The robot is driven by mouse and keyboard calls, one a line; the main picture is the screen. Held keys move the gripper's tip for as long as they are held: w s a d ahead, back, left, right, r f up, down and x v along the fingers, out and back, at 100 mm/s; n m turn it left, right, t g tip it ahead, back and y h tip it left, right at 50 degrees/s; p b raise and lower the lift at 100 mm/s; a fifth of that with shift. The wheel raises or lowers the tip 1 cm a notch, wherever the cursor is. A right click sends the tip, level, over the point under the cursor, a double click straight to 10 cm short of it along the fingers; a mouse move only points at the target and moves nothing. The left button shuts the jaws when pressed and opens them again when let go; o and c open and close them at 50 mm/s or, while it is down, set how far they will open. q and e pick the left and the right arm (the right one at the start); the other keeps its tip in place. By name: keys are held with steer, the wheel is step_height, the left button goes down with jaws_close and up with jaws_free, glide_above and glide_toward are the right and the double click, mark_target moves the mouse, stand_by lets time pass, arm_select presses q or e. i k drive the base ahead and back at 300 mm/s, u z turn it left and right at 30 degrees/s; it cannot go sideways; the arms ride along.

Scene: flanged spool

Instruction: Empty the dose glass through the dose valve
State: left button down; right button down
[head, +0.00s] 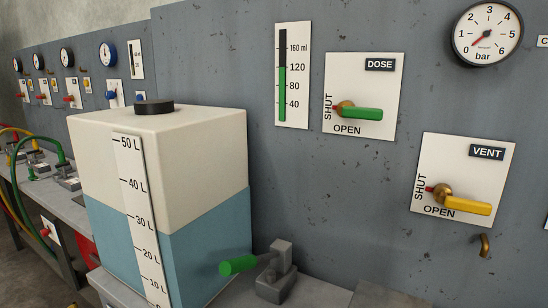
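The dose valve has a green lever (361,113) on a white plate labelled DOSE (380,65). The lever lies horizontal, its grip to the right, and its small red tip points left at SHUT; OPEN is written below. Left of it, the dose glass gauge (293,76) is a white strip marked in ml, its green column reaching about the 120 mark. Neither of my grippers is in view.
A VENT valve with a yellow lever (467,205) sits lower right, its red tip toward SHUT. A bar gauge (487,33) reads near 0. A white-and-blue tank (215,150) and a green-handled clamp (277,276) stand in front of the panel.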

mark_target(346, 108)
steer(key=u, duration=0.6)
steer(key=k, duration=1.1)
steer(key=z, duration=0.05)
